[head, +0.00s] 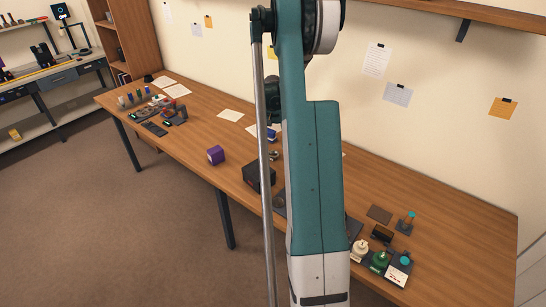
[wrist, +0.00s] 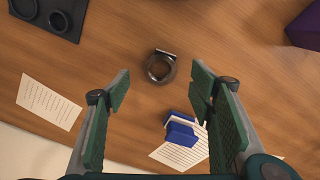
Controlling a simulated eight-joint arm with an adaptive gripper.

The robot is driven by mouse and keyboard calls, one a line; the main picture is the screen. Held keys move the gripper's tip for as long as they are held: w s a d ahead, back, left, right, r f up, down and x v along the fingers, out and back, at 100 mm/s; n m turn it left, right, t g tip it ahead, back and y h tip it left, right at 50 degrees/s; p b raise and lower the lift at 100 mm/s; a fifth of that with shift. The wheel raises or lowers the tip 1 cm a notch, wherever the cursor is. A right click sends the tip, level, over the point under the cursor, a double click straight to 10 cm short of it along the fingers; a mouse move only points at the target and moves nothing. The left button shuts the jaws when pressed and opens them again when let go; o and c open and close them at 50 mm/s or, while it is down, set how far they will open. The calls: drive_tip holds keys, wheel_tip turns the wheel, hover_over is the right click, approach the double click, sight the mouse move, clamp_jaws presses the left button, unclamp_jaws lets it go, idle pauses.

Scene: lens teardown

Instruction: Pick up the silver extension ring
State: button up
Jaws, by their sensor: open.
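In the wrist view, a metallic ring with a dark, shiny body (wrist: 160,68) lies on the wooden table, a little beyond my fingertips and between their lines. It looks like the silver extension ring. My gripper (wrist: 161,88) is open, with its two green-padded fingers wide apart and nothing between them. In the head view, a small ring-like item (head: 273,155) shows on the table beside my arm; it is too small to tell clearly. My arm hides part of the table there, and the gripper does not show clearly in that view.
A blue object (wrist: 181,130) lies on a printed sheet (wrist: 180,155) near the right finger. A dark tray (wrist: 62,30) with round rings is at the upper left. A purple box (wrist: 305,27) is at the upper right. Bare wood surrounds the ring.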

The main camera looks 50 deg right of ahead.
sight(273, 155)
drive_tip(key=shift+f, duration=0.6)
drive_tip(key=shift+a+f+b, duration=0.1)
drive_tip(key=shift+f+b, duration=0.35)
drive_tip(key=shift+f, duration=2.15)
drive_tip(key=c, duration=1)
